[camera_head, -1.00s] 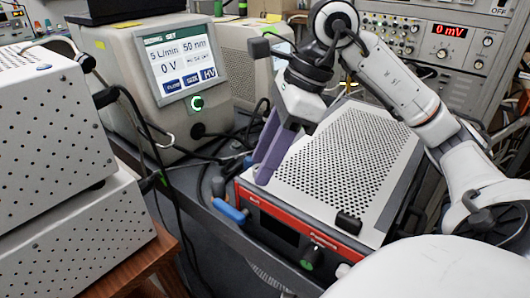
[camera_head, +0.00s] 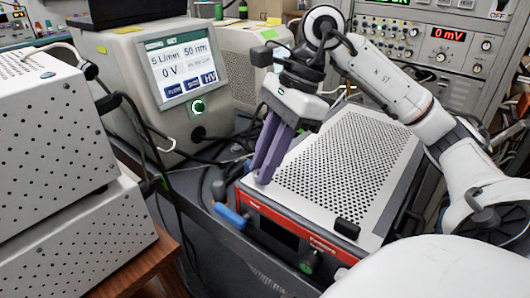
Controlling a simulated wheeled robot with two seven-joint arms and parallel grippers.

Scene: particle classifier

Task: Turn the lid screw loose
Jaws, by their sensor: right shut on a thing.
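The perforated grey lid (camera_head: 345,160) covers a red-fronted box (camera_head: 290,220) on the bench. My right gripper (camera_head: 262,178), with two purple fingers, reaches down from the upper right to the front left corner of the lid. Its fingertips are close together, shut on the lid screw there. The screw itself is hidden by the fingertips. My left gripper is not in view.
A small black block (camera_head: 348,228) sits at the lid's front right edge. A blue-handled part (camera_head: 230,215) and cables lie left of the box. A display unit (camera_head: 180,75) stands behind, and perforated white cases (camera_head: 65,170) stand at the left.

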